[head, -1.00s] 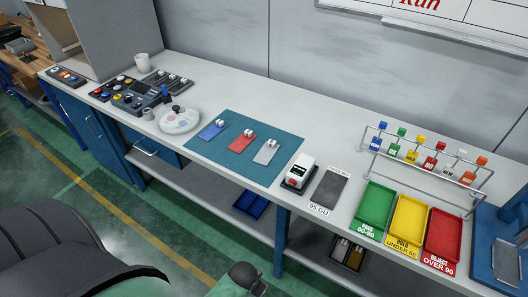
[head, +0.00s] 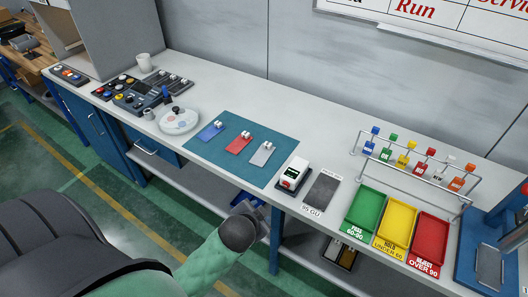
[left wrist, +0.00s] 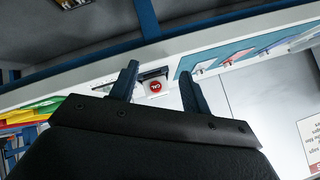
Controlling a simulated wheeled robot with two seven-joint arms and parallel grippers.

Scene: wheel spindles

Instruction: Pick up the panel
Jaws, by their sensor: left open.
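Three small panels with white clips lie in a row on a teal mat (head: 200,155): blue (head: 211,131), red (head: 239,145) and grey (head: 262,155). A darker grey panel (head: 321,191) lies by the "95 GU" label. My left gripper (head: 256,212) is low at the bench's front edge in the head view, partly hidden by its own dark wrist. In the left wrist view its two fingers (left wrist: 158,82) are apart with nothing held; a white meter with a red button (left wrist: 155,87) shows between them. The mat is at upper right there. My right gripper is not in view.
Right of the white meter (head: 292,174) are green (head: 365,213), yellow (head: 396,227) and red (head: 430,243) trays, with a rack of coloured tags (head: 420,165) behind. A round dish (head: 178,120) and control boxes (head: 133,98) stand left. A shelf runs under the bench.

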